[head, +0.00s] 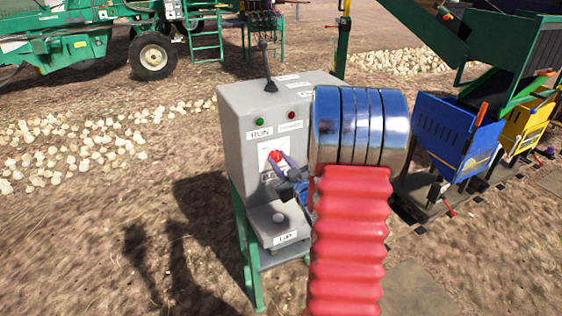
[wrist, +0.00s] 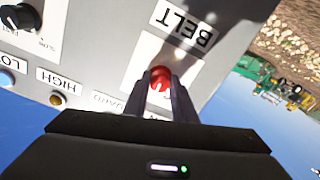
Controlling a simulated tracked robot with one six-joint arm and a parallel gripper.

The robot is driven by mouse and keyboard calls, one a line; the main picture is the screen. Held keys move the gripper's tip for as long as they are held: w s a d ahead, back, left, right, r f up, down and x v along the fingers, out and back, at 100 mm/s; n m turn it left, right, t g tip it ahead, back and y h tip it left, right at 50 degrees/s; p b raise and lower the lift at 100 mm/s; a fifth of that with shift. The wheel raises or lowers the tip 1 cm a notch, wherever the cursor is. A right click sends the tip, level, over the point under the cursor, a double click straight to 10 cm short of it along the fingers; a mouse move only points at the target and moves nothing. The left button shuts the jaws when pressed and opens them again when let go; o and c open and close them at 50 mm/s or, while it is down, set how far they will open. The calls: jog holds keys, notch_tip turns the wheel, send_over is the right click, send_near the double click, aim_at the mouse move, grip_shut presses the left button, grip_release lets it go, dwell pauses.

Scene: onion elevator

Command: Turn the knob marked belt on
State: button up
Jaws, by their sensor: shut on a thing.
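The red belt knob (head: 275,156) is on the front face of the grey control box (head: 240,165), on a white plate with a partly covered label below it. My gripper (head: 277,162) is at the knob, with its dark fingers on either side of it. In the wrist view, the red knob (wrist: 161,80) sits between the two fingertips (wrist: 160,83), and the gripper is shut on it. The BELT label (wrist: 184,22) reads upside down there. The fingers hide part of the knob, so its exact turn cannot be told.
A green lamp (head: 259,121) and a red lamp (head: 292,115) are above the knob. A lever (head: 268,75) stands on the box top. A lower ledge holds a pale round knob (head: 279,217). Blue (head: 455,135) and yellow (head: 525,130) bins stand at right.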

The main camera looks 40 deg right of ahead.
jog(key=m, duration=0.4)
jog(key=shift+m, duration=0.3)
jog(key=m, duration=0.4)
jog(key=shift+m, duration=0.4)
jog(key=shift+d, duration=0.1)
jog(key=o, duration=1)
jog(key=shift+o, duration=0.2)
jog(key=shift+s, duration=0.15)
